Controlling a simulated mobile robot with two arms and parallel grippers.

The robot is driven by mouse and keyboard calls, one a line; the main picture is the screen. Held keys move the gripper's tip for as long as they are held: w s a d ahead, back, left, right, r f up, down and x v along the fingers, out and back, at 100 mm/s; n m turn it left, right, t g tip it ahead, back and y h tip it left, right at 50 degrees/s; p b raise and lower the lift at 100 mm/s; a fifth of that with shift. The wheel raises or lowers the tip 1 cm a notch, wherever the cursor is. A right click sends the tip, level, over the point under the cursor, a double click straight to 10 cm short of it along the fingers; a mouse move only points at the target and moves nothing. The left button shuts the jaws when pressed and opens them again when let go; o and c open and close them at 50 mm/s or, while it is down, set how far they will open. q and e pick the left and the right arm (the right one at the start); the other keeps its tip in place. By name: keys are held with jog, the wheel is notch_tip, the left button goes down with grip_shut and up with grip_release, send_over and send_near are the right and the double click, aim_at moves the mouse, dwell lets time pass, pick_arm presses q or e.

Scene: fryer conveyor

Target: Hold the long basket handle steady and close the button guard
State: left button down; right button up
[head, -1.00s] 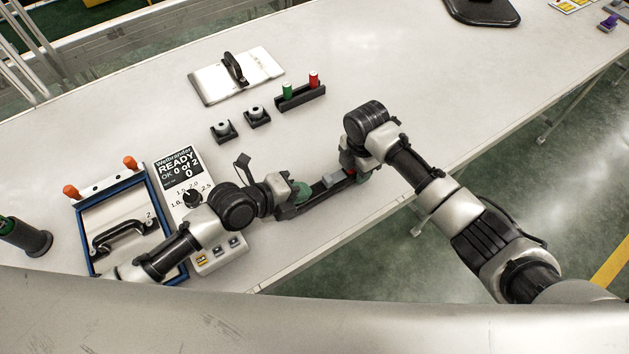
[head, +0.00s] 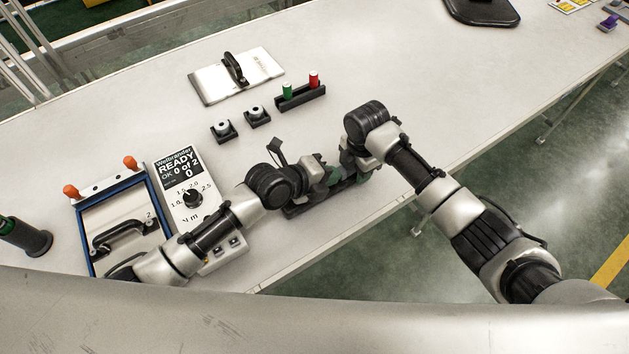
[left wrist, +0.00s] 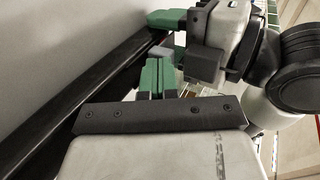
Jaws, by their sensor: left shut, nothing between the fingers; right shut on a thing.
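A long dark bar (head: 296,211), likely the long handle, lies near the table's front edge, mostly hidden by my arms. It shows as a black strip in the left wrist view (left wrist: 95,65). My right gripper (head: 352,170) is shut on the far right part of this bar; its fingers are mostly hidden. My left gripper (head: 334,176) is shut and empty over the bar, close beside the right gripper. Its green fingers (left wrist: 158,72) are together in the left wrist view. A small grey block (left wrist: 161,50) sits just beyond their tips; I cannot tell if they touch.
A display box (head: 187,190) with a dial and a blue-framed tray (head: 157,190) stand left of my left arm. Behind are two small round buttons (head: 255,112), a rack with green and red pieces (head: 300,97) and a white plate with a black handle (head: 262,68).

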pick_arm(q)
jog(key=shift+w+d, duration=0.2)
jog(key=shift+d, duration=0.1)
pick_arm(e)
jog(key=shift+a, duration=0.1)
pick_arm(q)
jog(key=shift+a, duration=0.1)
pick_arm(e)
jog(key=shift+s+a, duration=0.1)
pick_arm(q)
jog(key=shift+s+a, duration=0.2)
jog(key=s+a, duration=0.2)
jog(key=a, duration=0.1)
jog(key=shift+s+a+r, duration=0.1)
jog(key=shift+s+a, duration=0.15)
jog(key=v, duration=0.9)
jog(key=shift+r, duration=0.15)
pick_arm(e)
jog(key=o, duration=1.3)
